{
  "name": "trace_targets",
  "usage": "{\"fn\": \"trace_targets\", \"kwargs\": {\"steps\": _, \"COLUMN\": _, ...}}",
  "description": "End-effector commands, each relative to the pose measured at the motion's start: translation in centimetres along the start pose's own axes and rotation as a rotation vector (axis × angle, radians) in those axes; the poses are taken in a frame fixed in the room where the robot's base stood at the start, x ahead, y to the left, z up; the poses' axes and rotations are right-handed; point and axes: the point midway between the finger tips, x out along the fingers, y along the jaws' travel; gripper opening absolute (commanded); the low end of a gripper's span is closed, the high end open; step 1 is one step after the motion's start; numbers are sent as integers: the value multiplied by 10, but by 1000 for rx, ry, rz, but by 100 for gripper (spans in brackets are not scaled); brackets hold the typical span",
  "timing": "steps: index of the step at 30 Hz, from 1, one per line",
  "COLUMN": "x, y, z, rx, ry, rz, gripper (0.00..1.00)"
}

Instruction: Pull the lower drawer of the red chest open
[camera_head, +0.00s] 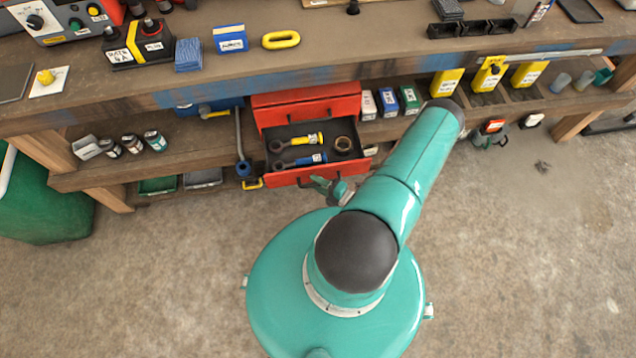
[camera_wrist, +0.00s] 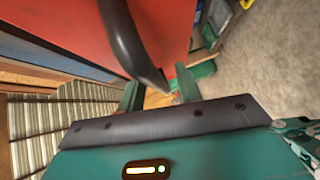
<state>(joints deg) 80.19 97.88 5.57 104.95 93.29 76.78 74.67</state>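The red chest (camera_head: 285,98) stands on the shelf under the bench. Its lower drawer (camera_head: 283,179) is pulled out, showing its dark inside. In it lie a yellow-handled tool (camera_head: 308,139), a blue-handled tool (camera_head: 306,160) and a brass-coloured ring (camera_head: 343,144). My gripper (camera_head: 333,188) is at the front of this drawer, partly hidden by my arm in the head view. In the wrist view, a red front carries a dark curved handle (camera_wrist: 128,42). My two fingers (camera_wrist: 160,90) are apart there, with the handle's lower end showing between them. I cannot tell whether they touch it.
Small boxes (camera_head: 388,101) stand right of the chest, and a blue-and-yellow clamp (camera_head: 243,165) hangs close on its left. Cans (camera_head: 132,144) stand further left. The bench top (camera_head: 330,45) overhangs the chest. The concrete floor (camera_head: 520,240) in front is clear.

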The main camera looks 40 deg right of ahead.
Motion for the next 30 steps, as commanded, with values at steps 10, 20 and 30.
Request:
{"fn": "trace_targets", "kwargs": {"steps": 10, "x": -3, "y": 0, "z": 0, "rx": 0, "ry": -1, "rz": -1, "gripper": 34}}
{"fn": "trace_targets", "kwargs": {"steps": 20, "x": -60, "y": 0, "z": 1, "rx": 0, "ry": -4, "rz": -1, "gripper": 34}}
{"fn": "trace_targets", "kwargs": {"steps": 30, "x": -126, "y": 0, "z": 1, "rx": 0, "ry": -3, "rz": -1, "gripper": 34}}
